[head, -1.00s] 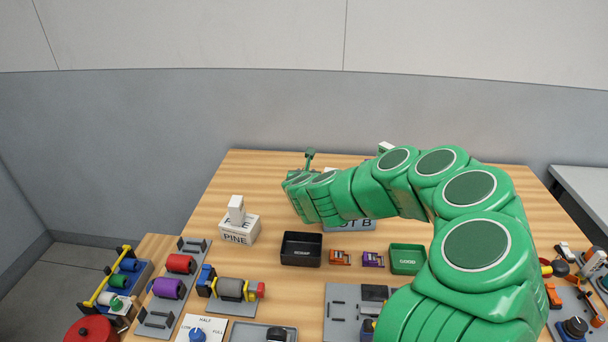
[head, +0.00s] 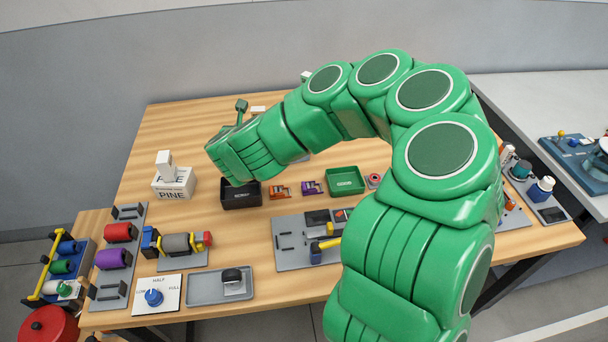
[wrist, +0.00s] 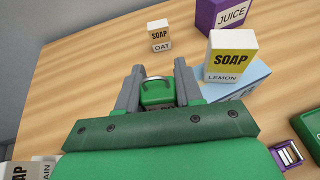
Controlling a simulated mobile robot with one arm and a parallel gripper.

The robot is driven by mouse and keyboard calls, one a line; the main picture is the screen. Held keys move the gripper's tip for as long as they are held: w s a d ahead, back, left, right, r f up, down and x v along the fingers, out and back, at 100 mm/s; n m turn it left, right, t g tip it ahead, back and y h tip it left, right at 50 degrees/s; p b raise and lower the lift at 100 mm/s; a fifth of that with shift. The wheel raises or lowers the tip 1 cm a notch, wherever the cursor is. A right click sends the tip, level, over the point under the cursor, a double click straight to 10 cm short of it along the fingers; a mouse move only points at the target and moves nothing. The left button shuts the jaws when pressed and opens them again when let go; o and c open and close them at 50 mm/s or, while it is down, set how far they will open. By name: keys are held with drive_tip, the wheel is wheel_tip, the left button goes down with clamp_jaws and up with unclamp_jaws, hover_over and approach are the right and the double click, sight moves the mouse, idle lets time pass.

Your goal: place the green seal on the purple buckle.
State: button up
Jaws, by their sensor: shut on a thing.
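In the wrist view, my gripper (wrist: 158,78) is shut on the green seal (wrist: 158,95), a small green block with a curved metal loop on top. It appears held above the table. In the head view my arm hides the fingertips and the seal. The purple buckle (head: 312,188) lies on the table between an orange buckle and the green tray. It also shows at the lower right of the wrist view (wrist: 288,155), apart from my gripper.
The black scrap tray (head: 241,205) and the orange buckle (head: 280,192) lie left of the purple buckle. The green tray (head: 345,193) is close on its right. In the wrist view stand soap boxes (wrist: 231,56) and a juice box (wrist: 221,14).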

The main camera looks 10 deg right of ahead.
drive_tip(key=s+d+r+m+g+h, duration=0.2)
drive_tip(key=s+d+m+g+h, duration=0.3)
drive_tip(key=s+d, duration=0.55)
drive_tip(key=s+d+r+m+g+h, duration=0.25)
drive_tip(key=s+d+m+h, duration=0.35)
drive_tip(key=s, duration=0.8)
drive_tip(key=y, duration=0.1)
hover_over(312, 187)
drive_tip(key=d, duration=0.2)
wheel_tip(312, 187, down, 8)
drive_tip(key=f, duration=0.1)
drive_tip(key=shift+w+f+m+g, duration=0.3)
drive_tip(key=shift+w+f+g, duration=0.15)
drive_tip(key=shift+w+f, duration=0.4)
drive_tip(key=shift+f, duration=1.55)
drive_tip(key=shift+f, duration=0.1)
drive_tip(key=o, duration=1)
